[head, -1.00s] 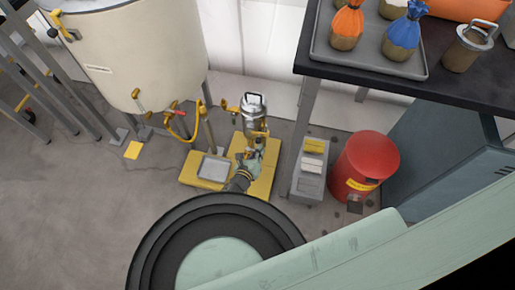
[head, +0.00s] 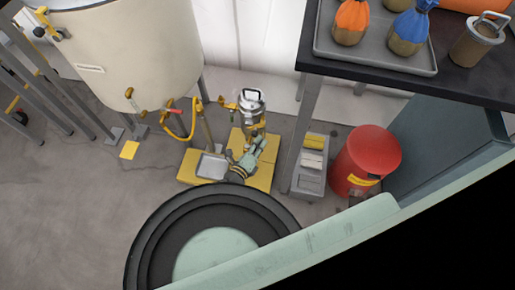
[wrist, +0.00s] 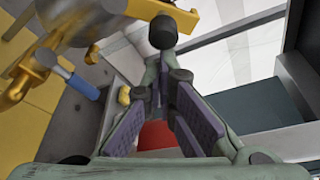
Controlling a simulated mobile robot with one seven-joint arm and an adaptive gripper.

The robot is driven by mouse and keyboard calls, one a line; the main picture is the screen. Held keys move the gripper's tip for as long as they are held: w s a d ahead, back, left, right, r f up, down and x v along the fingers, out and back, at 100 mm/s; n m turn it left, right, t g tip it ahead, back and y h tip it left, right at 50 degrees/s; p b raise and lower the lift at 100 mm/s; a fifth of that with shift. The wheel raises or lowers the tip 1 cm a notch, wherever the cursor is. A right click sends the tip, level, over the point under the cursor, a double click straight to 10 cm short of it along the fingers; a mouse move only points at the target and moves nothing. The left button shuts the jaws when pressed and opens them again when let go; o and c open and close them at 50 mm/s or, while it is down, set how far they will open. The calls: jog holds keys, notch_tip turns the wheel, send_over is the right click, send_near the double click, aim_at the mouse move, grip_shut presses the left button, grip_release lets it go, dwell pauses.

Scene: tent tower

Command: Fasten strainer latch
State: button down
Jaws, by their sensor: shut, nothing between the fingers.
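The strainer (head: 252,104) is a silver canister with a handle on top, standing upright above the yellow platform in the head view. Yellow fittings show just below it. My gripper (head: 258,145) is right below and in front of the strainer, over the platform. In the wrist view my gripper (wrist: 164,75) is shut and empty, its purple-padded fingers pointing up toward a dark round knob (wrist: 162,32) on a yellow bracket (wrist: 165,9). The knob is just beyond the fingertips; I cannot tell whether they touch. I cannot clearly make out which part is the latch.
A large cream tank (head: 125,55) with a yellow hose (head: 178,128) stands left. A grey tray (head: 211,166) lies on the yellow platform (head: 263,178). A grey bin rack (head: 310,165), red drum (head: 365,160) and dark table (head: 475,85) stand right.

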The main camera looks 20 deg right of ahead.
jog(key=shift+w+a+r+n+t+h+b, duration=0.1)
jog(key=shift+w+a+r+n+h+b, duration=0.25)
jog(key=shift+r+n, duration=0.3)
jog(key=shift+w+a+r+n+t+h+b, duration=0.1)
jog(key=shift+w+a+r+n+h+b, duration=0.1)
jog(key=shift+a+r+n+b, duration=0.4)
jog(key=shift+w+a+r+n+t+h+b, duration=0.1)
jog(key=shift+w+r+n+h+b, duration=0.25)
jog(key=shift+n, duration=0.5)
jog(key=shift+s+a+r, duration=0.1)
jog(key=shift+a+r, duration=0.05)
jog(key=shift+r, duration=0.05)
jog(key=v, duration=0.7)
jog(key=shift+s+a, duration=0.15)
jog(key=shift+a, duration=0.05)
jog(key=shift+s, duration=0.1)
